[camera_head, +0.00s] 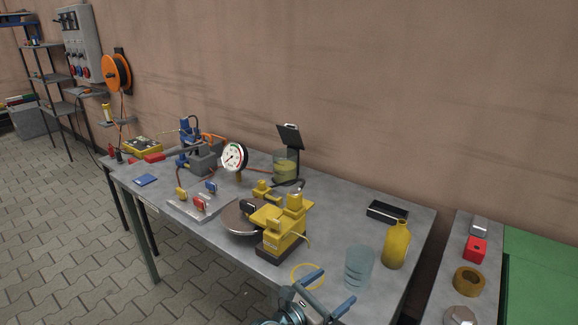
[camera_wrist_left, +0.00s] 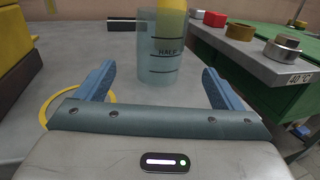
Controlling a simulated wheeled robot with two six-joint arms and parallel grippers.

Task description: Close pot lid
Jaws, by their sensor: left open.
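A clear pot (camera_head: 286,168) with yellowish contents stands at the back of the metal table. Its dark lid (camera_head: 289,136) is tilted up above it, so the pot is open. My left gripper (camera_head: 337,284) is at the front edge of the table, well to the front and right of the pot. Its blue fingers are spread apart with nothing held between them, as the left wrist view (camera_wrist_left: 159,75) also shows. The pot and lid are not visible in the left wrist view. My right gripper is not in view.
A clear marked beaker (camera_head: 359,268) and a yellow bottle (camera_head: 397,244) stand just beyond my left gripper. A yellow machine (camera_head: 284,230) with a round dark disc (camera_head: 240,217) and a pressure gauge (camera_head: 234,157) stand left. A yellow ring (camera_head: 307,277) lies nearby.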

